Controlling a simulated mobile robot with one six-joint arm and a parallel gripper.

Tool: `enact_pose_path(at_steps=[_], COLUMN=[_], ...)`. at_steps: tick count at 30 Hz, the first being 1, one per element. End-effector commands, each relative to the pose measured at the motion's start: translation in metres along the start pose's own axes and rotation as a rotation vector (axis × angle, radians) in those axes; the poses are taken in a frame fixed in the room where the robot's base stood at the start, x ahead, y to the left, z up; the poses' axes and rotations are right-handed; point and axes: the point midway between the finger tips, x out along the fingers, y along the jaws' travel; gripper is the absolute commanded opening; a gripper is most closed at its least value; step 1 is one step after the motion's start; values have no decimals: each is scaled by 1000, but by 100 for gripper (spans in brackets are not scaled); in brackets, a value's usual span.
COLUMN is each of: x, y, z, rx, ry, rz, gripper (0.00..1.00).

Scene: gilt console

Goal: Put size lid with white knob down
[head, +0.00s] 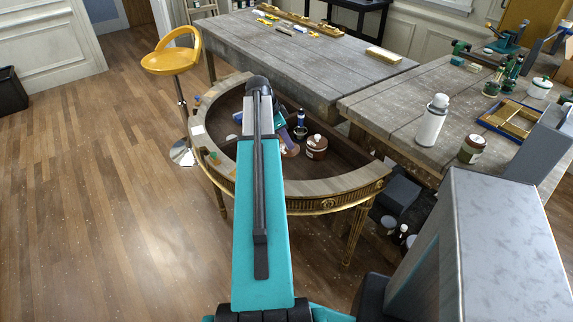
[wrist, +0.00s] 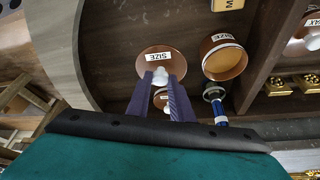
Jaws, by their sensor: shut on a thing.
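The size lid with white knob (wrist: 153,58) is a brown disc with a "SIZE" label in the wrist view. My gripper (wrist: 160,79) is shut on its white knob between two purple fingers. In the head view the brown lid (head: 291,151) shows below my gripper, partly hidden, over the console's recessed dark interior; I cannot tell whether it touches the surface. A smaller brown round thing (wrist: 160,103) with a "SIZE" label shows between the fingers.
The gilt console (head: 345,184) has a pale curved rim around its dark interior. A dark blue bottle (wrist: 216,103) stands close to the jar. Another labelled container (wrist: 309,40) is at the right edge. Grey worktables (head: 300,62) adjoin the console; a yellow stool (head: 171,60) stands left.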

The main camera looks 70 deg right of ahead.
Motion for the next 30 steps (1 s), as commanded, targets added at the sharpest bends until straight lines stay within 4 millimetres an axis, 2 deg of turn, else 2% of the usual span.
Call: enact_pose_path(at_steps=[15, 30], x=[49, 55], y=[0, -1], z=[22, 25], rx=[-2, -4], ry=[0, 0], rz=[0, -1], gripper=[0, 0])
